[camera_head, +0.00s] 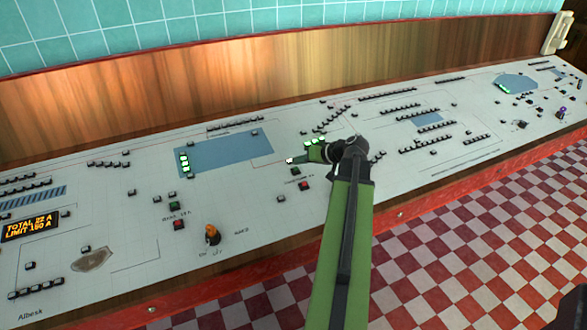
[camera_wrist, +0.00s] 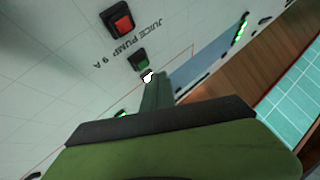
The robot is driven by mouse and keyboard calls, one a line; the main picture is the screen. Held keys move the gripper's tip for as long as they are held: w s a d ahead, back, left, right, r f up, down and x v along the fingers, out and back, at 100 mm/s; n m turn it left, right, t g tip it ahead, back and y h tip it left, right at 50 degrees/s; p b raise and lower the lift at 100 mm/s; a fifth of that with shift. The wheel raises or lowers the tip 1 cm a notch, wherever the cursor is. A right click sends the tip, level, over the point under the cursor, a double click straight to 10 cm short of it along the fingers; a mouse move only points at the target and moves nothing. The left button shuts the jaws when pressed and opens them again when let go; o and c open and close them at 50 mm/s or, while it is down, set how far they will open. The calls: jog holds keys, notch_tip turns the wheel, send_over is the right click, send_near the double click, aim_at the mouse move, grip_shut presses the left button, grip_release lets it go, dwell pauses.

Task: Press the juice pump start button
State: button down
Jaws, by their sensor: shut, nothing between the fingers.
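The juice pump start button is a green button in a dark housing, seen in the wrist view (camera_wrist: 138,61) and small in the head view (camera_head: 295,171). The label "JUICE PUMP 9 A" (camera_wrist: 130,42) reads upside down in the wrist view, between the green button and a red button (camera_wrist: 119,20). My gripper is shut and empty; its pale tip shows in the wrist view (camera_wrist: 147,77) and the head view (camera_head: 291,160). The tip is right beside the green button, on the side away from the red one. I cannot tell whether it touches the panel.
The white control panel (camera_head: 130,215) carries many small black buttons. Another green button (camera_head: 175,206) and red button (camera_head: 179,224) sit to the left, near an orange-brown knob (camera_head: 212,234). A display (camera_head: 30,226) reads TOTAL 22 A, LIMIT 150 A. Wooden backboard (camera_head: 200,80) stands behind.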

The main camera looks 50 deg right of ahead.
jog(key=r+p, duration=0.1)
jog(key=r, duration=0.1)
jog(key=r+p, duration=0.2)
jog(key=shift+s+a, duration=0.15)
jog(key=shift+s, duration=0.25)
jog(key=shift+f, duration=0.1)
